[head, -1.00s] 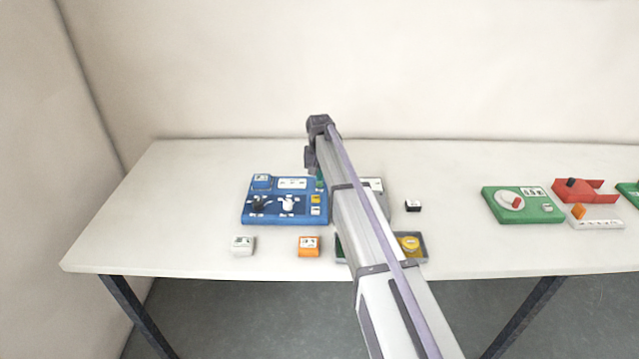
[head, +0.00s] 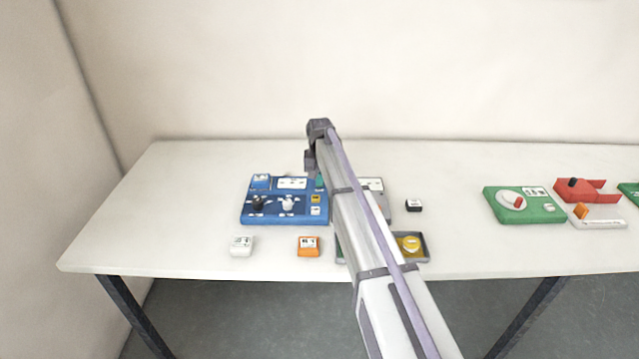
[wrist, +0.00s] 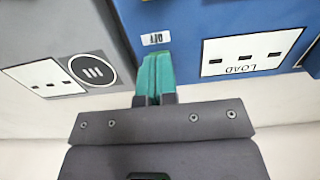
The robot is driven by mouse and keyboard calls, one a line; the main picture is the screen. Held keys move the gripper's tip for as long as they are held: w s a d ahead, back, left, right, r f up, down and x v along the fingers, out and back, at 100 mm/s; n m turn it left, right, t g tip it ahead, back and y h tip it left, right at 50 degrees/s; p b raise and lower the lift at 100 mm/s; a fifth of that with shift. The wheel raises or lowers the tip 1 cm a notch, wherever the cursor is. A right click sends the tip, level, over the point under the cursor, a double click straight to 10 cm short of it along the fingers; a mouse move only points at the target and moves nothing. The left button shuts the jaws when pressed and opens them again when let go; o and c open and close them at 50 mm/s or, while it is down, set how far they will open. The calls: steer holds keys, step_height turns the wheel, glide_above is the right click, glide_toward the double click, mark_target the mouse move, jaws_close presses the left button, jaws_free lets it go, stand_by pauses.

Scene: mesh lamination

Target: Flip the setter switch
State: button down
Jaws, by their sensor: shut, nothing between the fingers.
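My gripper is largely hidden behind my arm in the head view, where a teal bit of finger (head: 319,181) shows over the right part of the blue panel (head: 246,214). In the wrist view my gripper (wrist: 153,58) has its teal fingers together and empty. Their tips are by the small OFF label (wrist: 156,39) near the edge of the blue panel (wrist: 180,15). I cannot make out a setter switch by name; the fingers may hide one. The blue panel also has a black knob (head: 257,203) and a white knob (head: 289,203).
A grey unit (wrist: 50,25) adjoins the blue panel. White (head: 241,247) and orange (head: 309,247) blocks lie in front, a black-and-white block (head: 413,205) to the right. Green (head: 545,213) and red (head: 570,193) units stand farther right.

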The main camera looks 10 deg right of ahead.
steer(key=shift+f, duration=0.15)
step_height(320, 180, up, 7)
steer(key=p, duration=0.7)
steer(key=s+n, duration=0.2)
steer(key=s, duration=3.6)
